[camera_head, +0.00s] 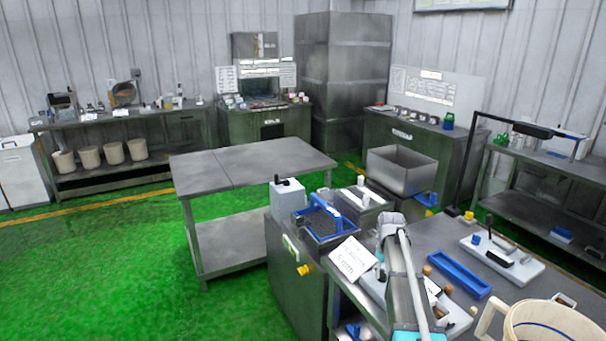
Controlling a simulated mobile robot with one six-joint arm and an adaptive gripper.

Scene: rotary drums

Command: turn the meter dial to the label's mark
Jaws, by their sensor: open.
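A white label card (352,258) with handwriting that seems to read "5 mm" stands tilted on the near bench, left of my arm. My arm link rises from the bottom edge over this bench. My gripper does not show; it is out of frame or hidden by the arm. I cannot pick out the meter dial. A pale plate (455,322) with brown round knobs (448,289) lies partly behind my arm. I cannot tell whether any of these is the dial, and no mark or pointer is readable.
On the near bench are a blue tray (458,273), a white board with small parts (502,257) and a cream bucket (550,325). A blue-framed basket (325,222) and white canister (288,200) stand left. A bare steel table (250,165) stands behind; green floor (100,270) is clear.

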